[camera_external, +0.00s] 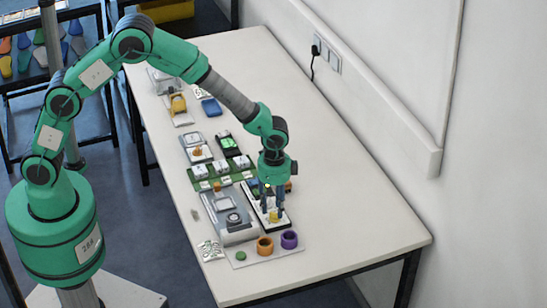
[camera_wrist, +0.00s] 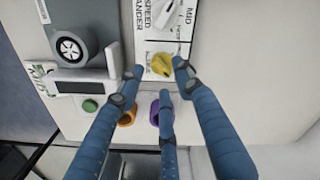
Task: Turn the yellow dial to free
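The yellow dial (camera_wrist: 160,64) sits on a white panel (camera_wrist: 164,22) with printed labels, partly readable as "SPEED", "SANDER" and "MID". In the external view the yellow dial (camera_external: 273,215) shows at the near end of the panel, below my gripper. My gripper (camera_wrist: 155,85) has three blue fingers spread apart around the dial, with two fingertips at its left and right and the third below it. The fingers look apart from the dial. The gripper (camera_external: 272,207) points down in the external view. The label by the dial is too small to read surely.
A grey device with a round black knob (camera_wrist: 68,47) stands left of the panel. A green button (camera_wrist: 90,105), an orange ring (camera_external: 265,245) and a purple ring (camera_external: 289,239) lie at the near end. The table's right side (camera_external: 350,200) is clear, beside the wall.

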